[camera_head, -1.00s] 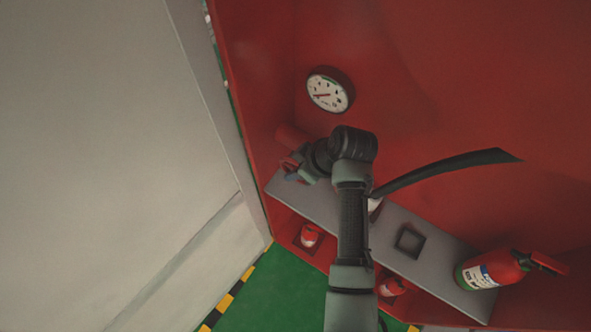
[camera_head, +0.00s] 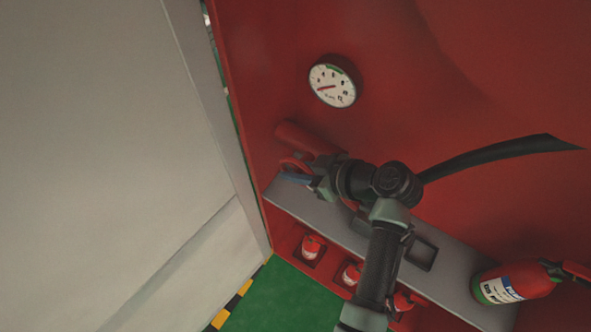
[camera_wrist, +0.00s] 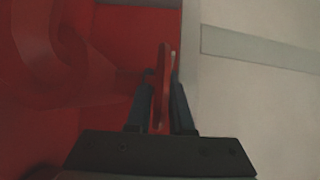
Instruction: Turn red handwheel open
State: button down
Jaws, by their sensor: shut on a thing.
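The red handwheel (camera_head: 294,165) sits at the end of a short red pipe (camera_head: 310,138) on the left part of the red wall. My gripper (camera_head: 298,178) is at the wheel from the right, partly hiding it. In the wrist view, my gripper (camera_wrist: 160,108) has one finger on each side of the wheel's rim (camera_wrist: 163,80), seen edge-on, and is shut on it. The pipe fills the left of that view, dim and blurred. My arm hides part of the shelf below.
A gauge (camera_head: 333,84) hangs above the pipe. A grey shelf (camera_head: 310,213) runs below, with a fire extinguisher (camera_head: 515,282) at its right end. Several red extinguishers (camera_head: 311,248) stand underneath. A pale panel (camera_head: 110,150) fills the left. A black hose (camera_head: 490,156) curves at right.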

jog(key=shift+r, duration=0.1)
jog(key=c, duration=0.8)
grip_release()
jog(key=b+v, duration=0.2)
jog(key=v, duration=1.1)
jog(key=shift+w, duration=0.1)
